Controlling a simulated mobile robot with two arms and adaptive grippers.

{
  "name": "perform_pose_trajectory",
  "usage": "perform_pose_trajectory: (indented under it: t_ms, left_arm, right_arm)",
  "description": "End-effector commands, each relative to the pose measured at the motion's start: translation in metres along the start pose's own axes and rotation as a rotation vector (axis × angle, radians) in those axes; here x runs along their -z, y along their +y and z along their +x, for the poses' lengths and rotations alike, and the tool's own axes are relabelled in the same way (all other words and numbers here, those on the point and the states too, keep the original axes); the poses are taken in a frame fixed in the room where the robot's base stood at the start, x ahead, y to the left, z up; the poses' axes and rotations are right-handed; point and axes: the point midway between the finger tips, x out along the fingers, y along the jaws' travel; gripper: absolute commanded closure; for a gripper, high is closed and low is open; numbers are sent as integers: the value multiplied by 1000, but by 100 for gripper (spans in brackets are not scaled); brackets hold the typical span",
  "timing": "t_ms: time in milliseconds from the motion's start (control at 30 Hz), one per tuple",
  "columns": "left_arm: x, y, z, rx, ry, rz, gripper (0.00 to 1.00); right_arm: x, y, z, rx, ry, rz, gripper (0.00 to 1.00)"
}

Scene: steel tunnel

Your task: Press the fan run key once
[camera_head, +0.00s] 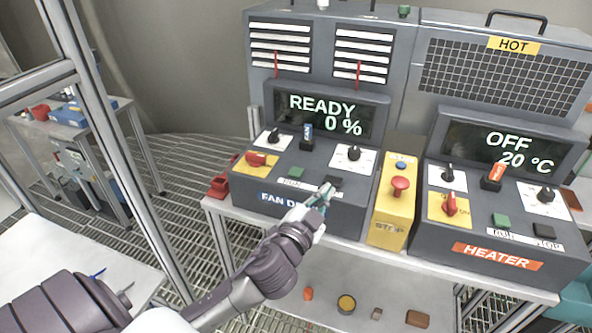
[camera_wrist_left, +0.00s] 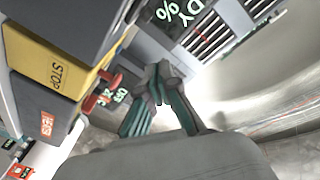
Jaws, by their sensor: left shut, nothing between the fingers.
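The fan unit (camera_head: 340,210) stands on the bench with a blue "FAN" label, and its display (camera_head: 328,114) reads READY 0 %. On its sloped panel are a green key (camera_head: 296,172) and a dark key (camera_head: 333,181), side by side above a white label strip too small to read. My left gripper (camera_head: 326,190) is shut and empty. Its tips are at the front of the panel, close to the dark key and to the right of the green key; I cannot tell whether they touch. In the left wrist view the closed fingers (camera_wrist_left: 158,82) point toward the panel.
A yellow box (camera_head: 392,215) with a red STOP button (camera_head: 400,186) stands just right of the gripper. The heater unit (camera_head: 500,225) beyond it shows OFF 20 °C. Knobs and a red switch (camera_head: 258,159) sit on the fan panel. Small parts lie on the shelf below.

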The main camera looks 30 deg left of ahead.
Motion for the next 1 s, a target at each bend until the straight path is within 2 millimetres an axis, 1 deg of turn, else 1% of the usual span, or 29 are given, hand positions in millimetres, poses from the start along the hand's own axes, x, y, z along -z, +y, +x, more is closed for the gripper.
perform_pose_trajectory:
  t_ms: [33,133,233,300,367,433,467,500,567,600,667,700,767,800,867,900,1000]
  left_arm:
    - [24,-8,7,11,93,41,100]
    - [72,-17,14,16,291,134,100]
    - [122,-17,16,-15,514,275,100]
    - [149,-9,15,-66,662,403,100]
    - [162,1,14,-126,763,523,100]
    - [167,13,15,-210,847,671,100]
    - [166,17,16,-249,872,740,100]
    - [161,22,19,-306,893,831,100]
    - [148,25,26,-394,899,970,100]
    - [136,25,32,-456,886,1064,100]
    - [115,17,44,-547,835,1201,100]
    - [98,8,52,-606,784,1288,100]
    - [76,-9,63,-679,697,1391,100]
    - [62,-21,69,-719,636,1450,100]
    - [44,-42,78,-771,539,1522,100]
    - [34,-56,82,-797,477,1561,100]
    - [12,-89,89,-848,332,1631,100]
  right_arm:
    - [0,0,-1,0,0,0,60]
    - [0,0,-2,0,0,0,60]
    - [0,0,-2,0,-1,-1,60]
    - [0,0,-2,0,-1,-1,60]
    - [-1,0,-2,0,-1,-1,60]
    - [-1,0,-2,0,-1,-1,60]
    - [-1,0,-2,0,-2,-1,60]
    - [-1,0,-2,0,-2,-1,60]
    - [-1,0,-2,0,-2,-1,60]
    - [-1,0,-2,0,-2,-2,60]
    - [-1,1,-3,-1,-2,-2,60]
    - [-2,1,-3,-1,-2,-2,60]
    - [-2,2,-2,-2,-3,-3,60]
    - [-2,2,-2,-3,-3,-3,60]
    - [-2,3,-3,-3,-3,-3,60]
    - [-2,3,-3,-4,-3,-3,60]
    - [-2,3,-3,-4,-3,-3,60]
